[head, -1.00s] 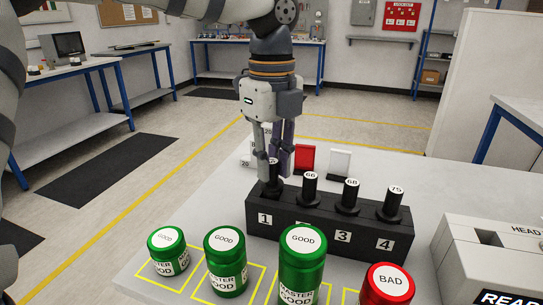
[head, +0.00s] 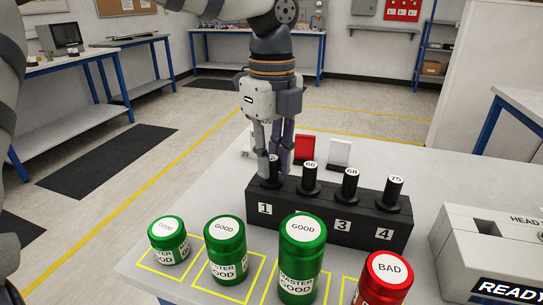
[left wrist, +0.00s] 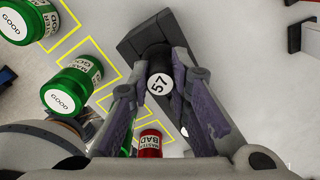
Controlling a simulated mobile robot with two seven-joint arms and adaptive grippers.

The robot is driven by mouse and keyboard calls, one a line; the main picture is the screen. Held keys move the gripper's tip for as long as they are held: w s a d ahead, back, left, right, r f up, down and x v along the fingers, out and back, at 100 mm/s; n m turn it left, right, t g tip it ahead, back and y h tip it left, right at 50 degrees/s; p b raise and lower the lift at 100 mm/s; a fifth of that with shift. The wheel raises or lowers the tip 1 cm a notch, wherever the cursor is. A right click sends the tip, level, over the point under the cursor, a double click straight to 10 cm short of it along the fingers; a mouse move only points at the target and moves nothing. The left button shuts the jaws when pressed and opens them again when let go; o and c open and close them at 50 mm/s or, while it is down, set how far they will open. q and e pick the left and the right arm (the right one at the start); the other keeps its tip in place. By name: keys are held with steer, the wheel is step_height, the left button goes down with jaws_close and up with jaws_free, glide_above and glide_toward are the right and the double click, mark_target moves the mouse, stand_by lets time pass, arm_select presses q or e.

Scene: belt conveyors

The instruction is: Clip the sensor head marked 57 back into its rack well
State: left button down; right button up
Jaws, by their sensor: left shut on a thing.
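The black sensor head marked 57 (left wrist: 160,83) is between the fingers of my left gripper (head: 274,168), which is shut on it. It stands upright at well 1 of the black rack (head: 330,221); whether it is fully seated cannot be told, as the fingers hide much of it. Sensor heads marked 66 (head: 310,179), 68 (head: 348,188) and 75 (head: 394,193) stand upright in the other wells. In the left wrist view the rack (left wrist: 140,38) lies beyond the fingers. My right gripper is not in view.
Green GOOD canisters (head: 303,258) and a red BAD canister (head: 386,279) stand in front of the rack. A grey unit labelled READY (head: 478,248) is at the right. Red (head: 304,150) and white (head: 340,152) cards stand behind the rack.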

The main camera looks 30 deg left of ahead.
arm_select(q)
steer(key=c, duration=1.4)
jaws_free()
step_height(320, 180, up, 12)
